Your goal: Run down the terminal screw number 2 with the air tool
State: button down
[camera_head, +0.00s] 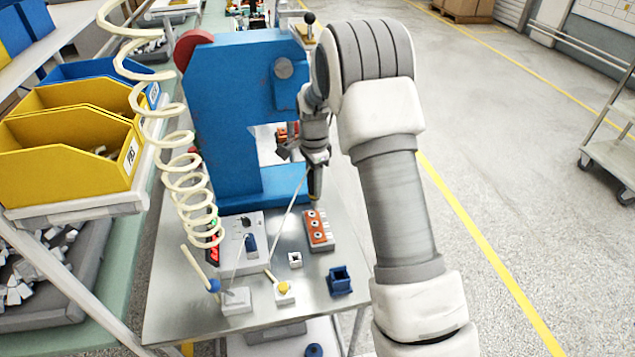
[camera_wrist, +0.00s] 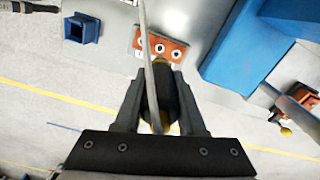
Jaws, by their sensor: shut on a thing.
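My gripper (camera_head: 315,168) is shut on the dark air tool (camera_head: 315,184), which hangs roughly upright at the far end of the terminal block. In the wrist view the tool (camera_wrist: 161,95) sits between my two fingers (camera_wrist: 160,100), with yellow showing at its ends. The orange terminal block (camera_head: 318,231) lies on the metal table with a row of round screws. It also shows beyond the fingers in the wrist view (camera_wrist: 178,42). A thin pale line crosses it there and hides part of it. I cannot tell whether the tool tip touches the block, or read any screw number.
A blue press frame (camera_head: 225,110) stands behind the block. A coiled cream hose (camera_head: 175,150) hangs at the left. A blue socket (camera_head: 340,280), a small white square piece (camera_head: 295,259), a yellow-topped piece (camera_head: 284,290) and a control box (camera_head: 240,250) stand on the metal table (camera_head: 175,300).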

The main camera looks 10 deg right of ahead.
aim_at(315, 200)
jog(key=shift+f+b, duration=1.5)
jog(key=shift+f, duration=1.2)
jog(key=shift+f+b, duration=0.4)
jog(key=shift+b, duration=0.15)
jog(key=shift+r, duration=0.15)
dwell(0.7)
jog(key=shift+r+p, duration=2.05)
jog(key=shift+r, duration=1.5)
